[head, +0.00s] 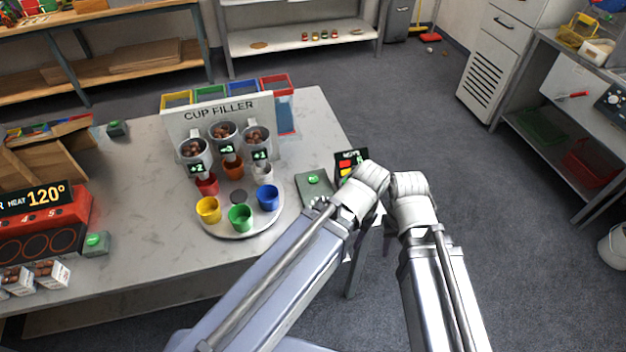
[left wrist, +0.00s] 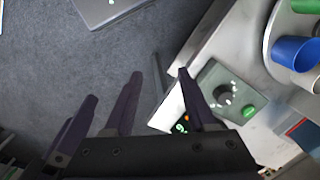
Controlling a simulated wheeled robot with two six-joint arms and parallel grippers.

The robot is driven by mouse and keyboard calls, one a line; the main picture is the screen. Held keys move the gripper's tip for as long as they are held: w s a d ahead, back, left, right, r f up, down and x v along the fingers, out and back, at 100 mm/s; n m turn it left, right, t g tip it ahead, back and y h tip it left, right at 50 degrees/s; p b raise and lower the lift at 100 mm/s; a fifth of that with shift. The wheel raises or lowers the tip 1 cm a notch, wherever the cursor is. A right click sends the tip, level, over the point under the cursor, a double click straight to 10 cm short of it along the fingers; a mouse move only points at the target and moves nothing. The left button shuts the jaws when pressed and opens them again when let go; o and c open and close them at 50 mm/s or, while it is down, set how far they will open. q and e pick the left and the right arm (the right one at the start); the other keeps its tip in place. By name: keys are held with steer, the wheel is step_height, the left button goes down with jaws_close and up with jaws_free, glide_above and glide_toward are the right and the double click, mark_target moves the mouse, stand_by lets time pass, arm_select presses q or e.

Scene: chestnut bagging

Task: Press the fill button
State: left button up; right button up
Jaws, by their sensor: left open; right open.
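A green button (head: 313,180) sits on a grey box (head: 307,192) at the table's right edge. The left wrist view shows this box (left wrist: 213,80) with a round dial and the green button (left wrist: 249,111). The cup filler (head: 220,110) has three chestnut hoppers over a round tray (head: 240,233) of coloured cups. My left gripper (left wrist: 160,75) is open and empty, its fingers short of the box in the left wrist view. In the head view my wrists hide most of both grippers. My right gripper is beyond the table's right edge; its jaws are barely visible.
A small dark display (head: 345,160) stands beside the box, partly behind my left wrist. Other green buttons sit at the heater (head: 97,240) and at the back left (head: 117,128). Shelves line the walls.

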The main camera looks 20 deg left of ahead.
arm_select(q)
jaws_close()
stand_by(1.4)
